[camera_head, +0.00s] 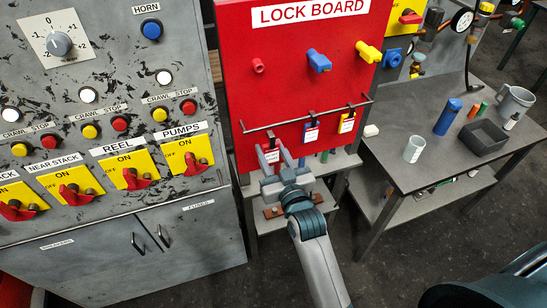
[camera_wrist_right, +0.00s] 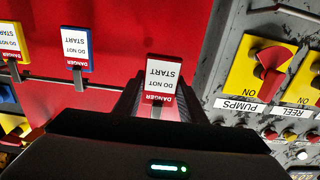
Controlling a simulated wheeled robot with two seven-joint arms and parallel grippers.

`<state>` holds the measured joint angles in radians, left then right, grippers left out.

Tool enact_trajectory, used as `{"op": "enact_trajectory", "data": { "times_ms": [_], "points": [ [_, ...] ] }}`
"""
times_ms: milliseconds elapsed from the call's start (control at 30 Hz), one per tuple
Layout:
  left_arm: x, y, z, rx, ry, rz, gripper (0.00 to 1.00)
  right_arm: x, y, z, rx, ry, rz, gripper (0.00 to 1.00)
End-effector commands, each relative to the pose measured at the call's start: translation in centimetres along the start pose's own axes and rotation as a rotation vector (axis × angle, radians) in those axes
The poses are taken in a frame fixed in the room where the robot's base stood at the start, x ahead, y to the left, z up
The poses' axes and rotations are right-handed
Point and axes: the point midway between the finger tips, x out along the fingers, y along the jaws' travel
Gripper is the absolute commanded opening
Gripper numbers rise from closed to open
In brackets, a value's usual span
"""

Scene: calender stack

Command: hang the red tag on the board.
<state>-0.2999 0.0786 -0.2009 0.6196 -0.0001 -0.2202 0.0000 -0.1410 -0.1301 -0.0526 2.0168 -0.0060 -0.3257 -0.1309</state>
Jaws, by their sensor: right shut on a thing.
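The red lock board (camera_head: 290,80) stands upright, with a thin rail (camera_head: 327,117) across its lower part. My right gripper (camera_head: 278,163) is at the rail's left end, shut on the red tag (camera_head: 272,156). In the right wrist view the tag (camera_wrist_right: 164,78) sits between the fingers (camera_wrist_right: 160,100), its white face and red DANGER strip showing. Its hook is close to the rail; I cannot tell whether it is seated on it. A blue tag (camera_head: 311,133) and a yellow tag (camera_head: 347,124) hang on the rail to the right. My left gripper is out of view.
Red, blue and yellow lockout pieces are on the board above the rail. A grey control panel (camera_head: 110,80) with switches stands close on the left. A table (camera_head: 400,173) on the right holds a cup (camera_head: 414,149), a blue cylinder (camera_head: 448,117) and a dark tray (camera_head: 482,137).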

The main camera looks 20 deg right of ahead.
Motion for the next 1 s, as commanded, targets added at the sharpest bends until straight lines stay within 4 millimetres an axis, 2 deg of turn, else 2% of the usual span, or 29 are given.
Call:
{"op": "enact_trajectory", "data": {
  "times_ms": [800,1000],
  "points": [
    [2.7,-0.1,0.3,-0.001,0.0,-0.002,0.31,5.4,0.0,0.0,0.001,0.002,0.001,0.15],
    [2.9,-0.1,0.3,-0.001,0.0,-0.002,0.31,5.4,0.0,0.8,0.0,0.0,0.0,0.15]
  ]
}}
